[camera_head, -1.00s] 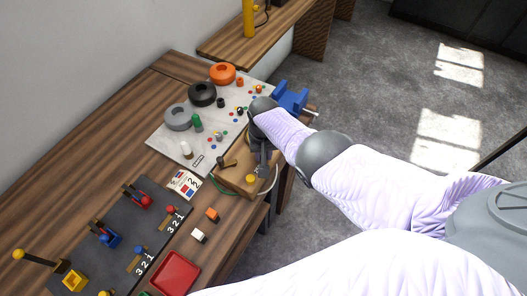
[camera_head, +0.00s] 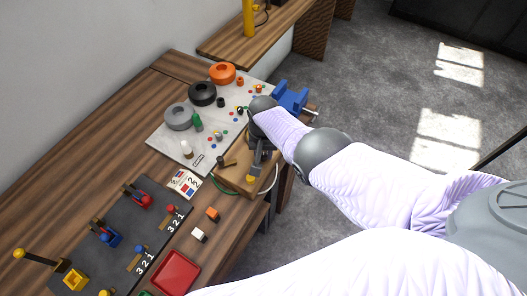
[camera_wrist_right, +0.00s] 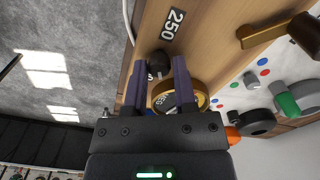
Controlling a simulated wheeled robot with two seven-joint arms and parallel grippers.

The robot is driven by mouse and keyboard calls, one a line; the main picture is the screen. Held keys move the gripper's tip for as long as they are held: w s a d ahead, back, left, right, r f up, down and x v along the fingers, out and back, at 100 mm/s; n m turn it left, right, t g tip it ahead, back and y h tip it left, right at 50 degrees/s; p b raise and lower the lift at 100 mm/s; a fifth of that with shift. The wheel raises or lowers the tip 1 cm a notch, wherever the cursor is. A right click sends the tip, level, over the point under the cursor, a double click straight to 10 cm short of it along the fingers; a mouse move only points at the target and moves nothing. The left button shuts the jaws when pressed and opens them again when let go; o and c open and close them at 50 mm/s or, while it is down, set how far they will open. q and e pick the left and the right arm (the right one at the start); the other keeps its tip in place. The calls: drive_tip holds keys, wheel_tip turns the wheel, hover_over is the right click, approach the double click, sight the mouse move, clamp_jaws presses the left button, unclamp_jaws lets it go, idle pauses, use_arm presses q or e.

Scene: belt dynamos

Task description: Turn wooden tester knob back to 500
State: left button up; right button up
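The wooden tester (camera_head: 232,178) is a light wooden box at the table's front edge, with a dark-tipped crank handle (camera_head: 228,161) that also shows in the wrist view (camera_wrist_right: 265,35). In the wrist view, a small black knob (camera_wrist_right: 158,62) sits on the wooden face beside a white-on-black "250" label (camera_wrist_right: 172,24). My right gripper (camera_wrist_right: 160,62) has its fingers apart, one on each side of the knob; I cannot tell whether they touch it. A brass-rimmed dial (camera_wrist_right: 188,100) shows partly behind the fingers. My left gripper is not in view.
A pale panel (camera_head: 160,143) with grey, black and orange rings lies behind the tester, and a blue vise (camera_head: 291,98) to its right. A dark lever board (camera_head: 115,257) and red tray (camera_head: 176,273) are at the lower left. A white cable (camera_head: 272,184) hangs beside the tester.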

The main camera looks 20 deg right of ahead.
sight(264, 155)
drive_tip(key=o, duration=0.3)
wheel_tip(264, 155, up, 10)
drive_tip(key=p, duration=0.7)
drive_tip(key=shift+p, duration=0.35)
drive_tip(key=shift+f, duration=0.1)
